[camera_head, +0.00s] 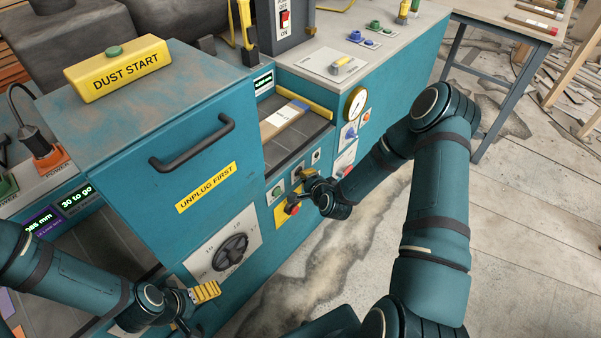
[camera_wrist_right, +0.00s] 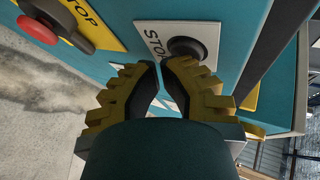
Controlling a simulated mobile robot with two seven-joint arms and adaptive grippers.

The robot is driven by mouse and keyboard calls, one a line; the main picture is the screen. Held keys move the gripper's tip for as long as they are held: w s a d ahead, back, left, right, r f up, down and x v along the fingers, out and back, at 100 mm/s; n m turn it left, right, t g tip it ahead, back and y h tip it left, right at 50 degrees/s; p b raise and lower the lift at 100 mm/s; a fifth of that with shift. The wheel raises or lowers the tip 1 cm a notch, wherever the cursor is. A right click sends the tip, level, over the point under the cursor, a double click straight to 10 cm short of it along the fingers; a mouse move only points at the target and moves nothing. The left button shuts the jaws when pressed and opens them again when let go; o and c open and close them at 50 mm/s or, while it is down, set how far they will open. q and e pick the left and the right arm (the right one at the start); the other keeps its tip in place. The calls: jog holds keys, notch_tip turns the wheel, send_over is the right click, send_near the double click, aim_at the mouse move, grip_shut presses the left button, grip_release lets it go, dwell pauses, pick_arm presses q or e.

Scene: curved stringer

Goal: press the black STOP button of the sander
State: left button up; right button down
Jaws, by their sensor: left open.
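The black STOP button (camera_wrist_right: 187,49) sits on a white plate lettered STOP (camera_wrist_right: 153,40) on the sander's teal front (camera_head: 205,150). In the right wrist view, my right gripper (camera_wrist_right: 160,68) has its yellow-backed fingers brought together, with nothing seen between them. Its tips are close to the button, just below and left of it in the picture; I cannot tell whether they touch. In the head view, my right gripper (camera_head: 305,178) is at the small control plates and partly hides them. My left gripper (camera_head: 194,307) is open and empty, low by the rotary dial.
A red button (camera_wrist_right: 37,29) on a yellow STOP plate is beside the black one. The rotary dial (camera_head: 230,251) and the handle (camera_head: 192,145) stick out from the front. A gauge (camera_head: 355,103) is farther right. The floor (camera_head: 340,255) before the machine looks clear.

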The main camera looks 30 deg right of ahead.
jog(key=shift+s+d, duration=0.3)
jog(key=shift+s, duration=0.45)
jog(key=s, duration=0.1)
jog(key=s+d, duration=0.1)
jog(key=s, duration=0.1)
jog(key=s+d, duration=0.1)
jog(key=shift+s, duration=0.35)
dwell(1.0)
